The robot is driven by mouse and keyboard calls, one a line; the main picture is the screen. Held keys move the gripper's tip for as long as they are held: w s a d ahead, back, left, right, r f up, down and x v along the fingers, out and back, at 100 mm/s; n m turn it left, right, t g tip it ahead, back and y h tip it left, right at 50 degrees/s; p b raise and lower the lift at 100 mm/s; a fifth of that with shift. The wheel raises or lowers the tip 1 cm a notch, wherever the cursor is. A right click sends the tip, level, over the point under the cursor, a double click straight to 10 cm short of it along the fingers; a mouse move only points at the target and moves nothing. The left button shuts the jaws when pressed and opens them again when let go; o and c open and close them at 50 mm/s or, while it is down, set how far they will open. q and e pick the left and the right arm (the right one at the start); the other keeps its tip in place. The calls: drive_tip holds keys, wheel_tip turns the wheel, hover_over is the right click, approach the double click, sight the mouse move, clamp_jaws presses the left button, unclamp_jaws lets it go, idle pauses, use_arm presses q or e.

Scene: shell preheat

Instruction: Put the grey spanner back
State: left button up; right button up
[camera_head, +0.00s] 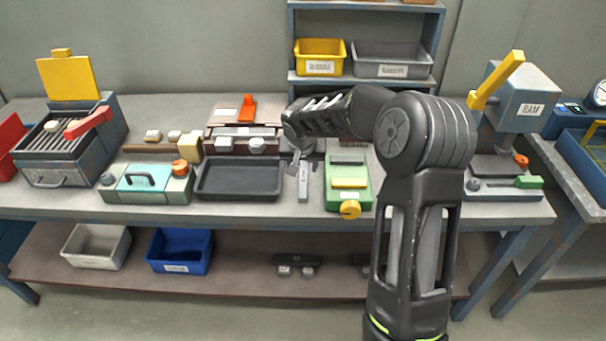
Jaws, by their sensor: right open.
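My right gripper (299,160) is above the workbench, between the dark tray and the green device, pointing down with its jaws open. A narrow light-grey piece with small lettering (303,184), which looks like the grey spanner, is upright in the picture just below the jaws. Its lower end is near the bench's front edge. My right forearm and the gripper hide the area behind it. I cannot tell whether the fingers touch it. My left gripper is not in view.
The dark empty tray (238,194) is left of the gripper, and the green device with a yellow knob (347,195) is close on the right. A teal-lidded box (146,184), a grill-like heater (65,150) and a RAM press (521,105) stand farther out. Bins (181,265) sit below.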

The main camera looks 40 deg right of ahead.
drive_tip(key=shift+v, duration=1)
drive_tip(key=shift+a, duration=0.1)
idle(1.9)
